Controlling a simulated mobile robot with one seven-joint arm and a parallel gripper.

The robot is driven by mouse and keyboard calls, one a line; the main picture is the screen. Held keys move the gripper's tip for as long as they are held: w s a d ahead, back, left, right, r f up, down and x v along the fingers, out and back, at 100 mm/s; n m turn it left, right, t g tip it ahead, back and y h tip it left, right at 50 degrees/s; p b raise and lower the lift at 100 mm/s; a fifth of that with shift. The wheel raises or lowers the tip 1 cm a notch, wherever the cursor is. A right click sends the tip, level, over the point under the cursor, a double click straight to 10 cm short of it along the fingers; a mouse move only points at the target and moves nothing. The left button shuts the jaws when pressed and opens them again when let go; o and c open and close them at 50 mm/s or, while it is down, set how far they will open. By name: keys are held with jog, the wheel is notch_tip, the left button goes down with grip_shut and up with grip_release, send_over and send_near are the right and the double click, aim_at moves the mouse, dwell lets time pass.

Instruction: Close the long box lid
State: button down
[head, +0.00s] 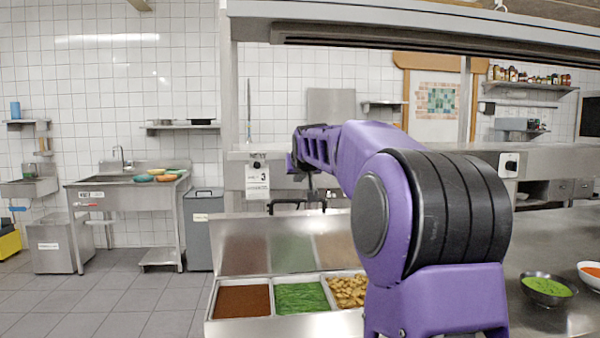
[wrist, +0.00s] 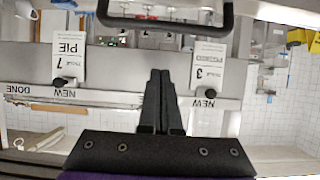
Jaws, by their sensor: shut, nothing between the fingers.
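The long box (head: 240,331) is a steel container at the bottom middle of the head view, with red, green and golden-brown food in its compartments. Its steel lid (head: 285,240) stands open, tilted up at the back of the box. A dark bar handle (head: 297,202) shows at the lid's top edge. A dark bar, probably this handle (wrist: 170,20), crosses the top of the wrist view. My gripper (wrist: 160,73) is shut and empty, its fingertips apart from the bar in the picture. In the head view my purple arm reaches over the counter, and hides the box's right part.
A steel overhead frame with a labelled rail (head: 230,176) stands behind the lid. A bowl of green food (head: 548,288) and a white bowl of orange food (head: 591,272) stand on the counter at right. A sink table (head: 125,190) and grey bin (head: 203,230) are at left.

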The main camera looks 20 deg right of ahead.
jog(key=shift+w+d+f, duration=0.25)
jog(key=shift+w+f, duration=0.5)
jog(key=shift+f, duration=0.15)
jog(key=shift+s+a+f+b, duration=0.15)
jog(key=shift+s+f+b, duration=0.1)
jog(key=shift+s, duration=0.2)
jog(key=shift+s+a+f+b, duration=0.15)
jog(key=shift+s+f+b, duration=0.1)
jog(key=shift+s, duration=0.2)
jog(key=shift+s+f, duration=0.15)
jog(key=shift+f, duration=0.1)
jog(key=shift+s+a+f, duration=0.1)
jog(key=shift+s+f, duration=0.1)
jog(key=shift+s, duration=0.1)
